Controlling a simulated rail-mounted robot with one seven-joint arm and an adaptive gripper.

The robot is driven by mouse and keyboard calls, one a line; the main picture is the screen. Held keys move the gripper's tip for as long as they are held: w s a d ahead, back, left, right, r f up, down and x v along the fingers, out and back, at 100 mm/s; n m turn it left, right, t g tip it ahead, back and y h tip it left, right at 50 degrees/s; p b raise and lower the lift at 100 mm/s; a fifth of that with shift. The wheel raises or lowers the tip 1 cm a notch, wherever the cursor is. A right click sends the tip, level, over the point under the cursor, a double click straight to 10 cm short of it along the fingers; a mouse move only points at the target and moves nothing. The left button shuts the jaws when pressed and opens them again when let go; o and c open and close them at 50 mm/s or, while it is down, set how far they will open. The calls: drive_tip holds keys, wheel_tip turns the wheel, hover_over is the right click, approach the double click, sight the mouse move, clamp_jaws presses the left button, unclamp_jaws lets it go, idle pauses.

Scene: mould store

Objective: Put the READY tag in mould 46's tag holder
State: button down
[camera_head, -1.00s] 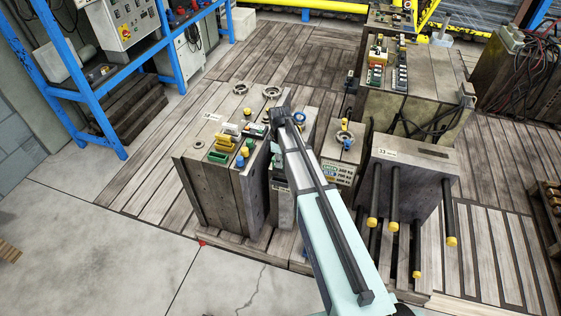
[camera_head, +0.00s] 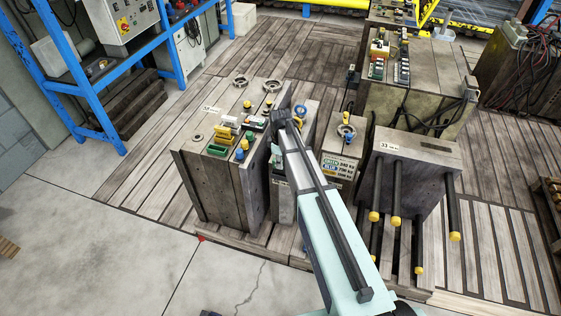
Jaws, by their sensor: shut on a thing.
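My gripper (camera_head: 283,118) is at the far end of my pale arm, over the narrow grey mould (camera_head: 282,200) in the middle of the row. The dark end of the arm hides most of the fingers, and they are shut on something. A small pale green piece (camera_head: 277,156) shows just left of the arm at this mould's front; it may be the READY tag, but I cannot read it or see how it is held. The number 46 and a tag holder cannot be made out.
A wide mould (camera_head: 215,185) with coloured connectors stands directly left. A mould with a green and blue weight plate (camera_head: 338,164) stands right, beside the mould marked 33 (camera_head: 422,150) with black, yellow-tipped rods. Concrete floor (camera_head: 110,240) is clear at front left.

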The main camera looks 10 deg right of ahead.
drive_tip(key=shift+f, duration=0.75)
idle(0.9)
drive_tip(key=shift+f+b, duration=0.25)
drive_tip(key=shift+b, duration=0.1)
drive_tip(key=shift+w, duration=0.1)
idle(0.5)
drive_tip(key=shift+r, duration=0.1)
drive_tip(key=shift+w+d+r, duration=0.1)
drive_tip(key=shift+r, duration=0.2)
drive_tip(key=shift+s+r+p, duration=0.2)
drive_tip(key=shift+r+p, duration=1.1)
drive_tip(key=shift+r, duration=0.6)
drive_tip(key=shift+f, duration=0.15)
